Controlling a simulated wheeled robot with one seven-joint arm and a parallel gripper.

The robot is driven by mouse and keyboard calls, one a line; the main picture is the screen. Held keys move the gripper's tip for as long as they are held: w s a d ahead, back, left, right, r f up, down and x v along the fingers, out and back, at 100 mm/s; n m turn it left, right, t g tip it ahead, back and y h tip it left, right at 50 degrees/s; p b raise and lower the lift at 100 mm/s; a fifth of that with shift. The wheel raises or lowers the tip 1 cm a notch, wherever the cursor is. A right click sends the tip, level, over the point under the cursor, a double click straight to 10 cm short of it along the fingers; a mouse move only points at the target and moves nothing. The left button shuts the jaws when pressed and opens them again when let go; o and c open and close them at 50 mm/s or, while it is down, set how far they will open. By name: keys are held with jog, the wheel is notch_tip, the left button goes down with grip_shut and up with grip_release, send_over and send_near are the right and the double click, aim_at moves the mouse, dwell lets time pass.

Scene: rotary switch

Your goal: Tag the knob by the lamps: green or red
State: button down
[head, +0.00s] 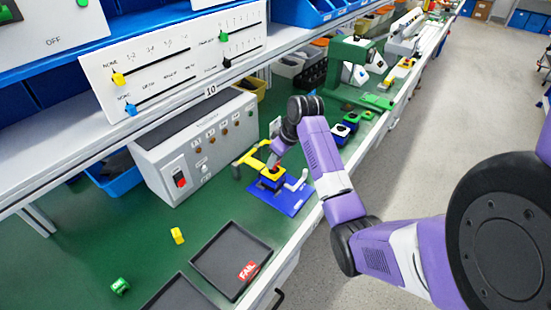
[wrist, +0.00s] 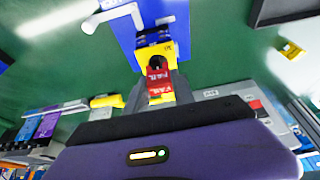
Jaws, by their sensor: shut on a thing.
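My gripper (wrist: 158,82) is shut on a red tag (wrist: 158,92) with white FAIL lettering. The tag is at the yellow switch block (wrist: 156,52), whose knob is largely hidden; I cannot tell whether they touch. In the head view the yellow block (head: 271,184) is on a blue fixture plate (head: 292,204), with my gripper (head: 274,168) over it. A green tag (head: 120,286) lies on the bench at lower left. Another red FAIL tag (head: 248,270) is in the dark tray (head: 212,246). Small brownish lamps (head: 223,130) line the grey box (head: 160,158); I cannot tell if any is lit.
The grey box with a red rocker switch (head: 180,179) stands behind left. A small yellow piece (head: 177,235) lies on the green bench, which is clear around it. A second tray (head: 180,295) is in front.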

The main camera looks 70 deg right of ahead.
jog(key=shift+f+b, duration=0.3)
jog(key=shift+f, duration=0.4)
jog(key=c, duration=1)
grip_release()
jog(key=shift+r, duration=0.15)
jog(key=v, duration=0.7)
jog(key=shift+s+r+b, duration=0.2)
jog(key=shift+r+b, duration=0.05)
jog(key=shift+b, duration=0.05)
